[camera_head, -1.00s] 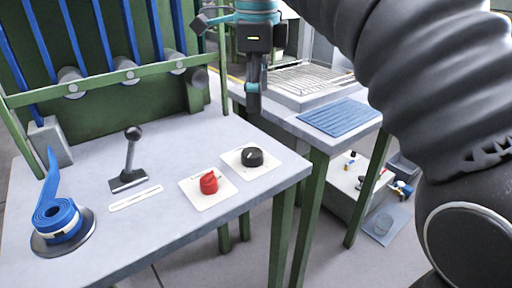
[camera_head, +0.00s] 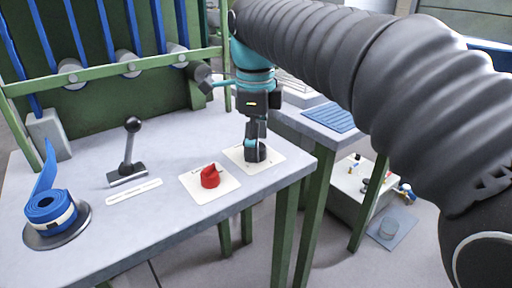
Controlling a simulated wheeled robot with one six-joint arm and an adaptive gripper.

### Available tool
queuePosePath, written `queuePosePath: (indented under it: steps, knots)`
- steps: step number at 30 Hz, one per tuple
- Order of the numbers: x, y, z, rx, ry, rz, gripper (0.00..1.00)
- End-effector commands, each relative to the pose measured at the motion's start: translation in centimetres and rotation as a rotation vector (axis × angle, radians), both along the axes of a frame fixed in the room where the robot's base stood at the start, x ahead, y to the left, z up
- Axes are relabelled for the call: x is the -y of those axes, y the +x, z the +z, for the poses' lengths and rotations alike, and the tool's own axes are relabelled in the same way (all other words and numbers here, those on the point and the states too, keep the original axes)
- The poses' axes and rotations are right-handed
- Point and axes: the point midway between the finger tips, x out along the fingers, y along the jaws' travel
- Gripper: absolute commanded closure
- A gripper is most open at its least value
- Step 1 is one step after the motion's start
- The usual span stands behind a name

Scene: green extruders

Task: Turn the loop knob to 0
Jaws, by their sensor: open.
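A black knob (camera_head: 261,154) sits on a white plate (camera_head: 268,164) near the right edge of the grey table. A red knob (camera_head: 210,177) sits on its own white plate (camera_head: 222,191) to the left. Labels on the plates are too small to read, so I cannot tell which one is the loop knob. My gripper (camera_head: 254,150) points down at the black knob, with its fingers at or just over it and partly hiding it. The gripper is open; whether the fingers touch the knob is unclear. The black knob's pointer direction is hidden.
A black lever (camera_head: 129,155) with a ball top stands left of the red knob, behind a white label strip (camera_head: 134,191). A blue strap roll (camera_head: 55,214) lies at the far left. A second table with a blue ribbed mat (camera_head: 331,117) stands at the right.

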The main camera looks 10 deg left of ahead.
Motion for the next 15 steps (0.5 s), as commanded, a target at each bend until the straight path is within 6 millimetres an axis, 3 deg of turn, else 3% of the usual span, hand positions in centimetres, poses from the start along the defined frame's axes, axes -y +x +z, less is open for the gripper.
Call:
queuePosePath:
  steps: [12,13,15]
  knots:
    - [0.02,0.05,-0.9,0.0,0.0,0.0,0.26]
    - [0.02,0.05,-0.9,0.0,0.0,0.0,0.29]
    - [0.02,0.04,-0.9,0.0,0.0,0.0,0.46]
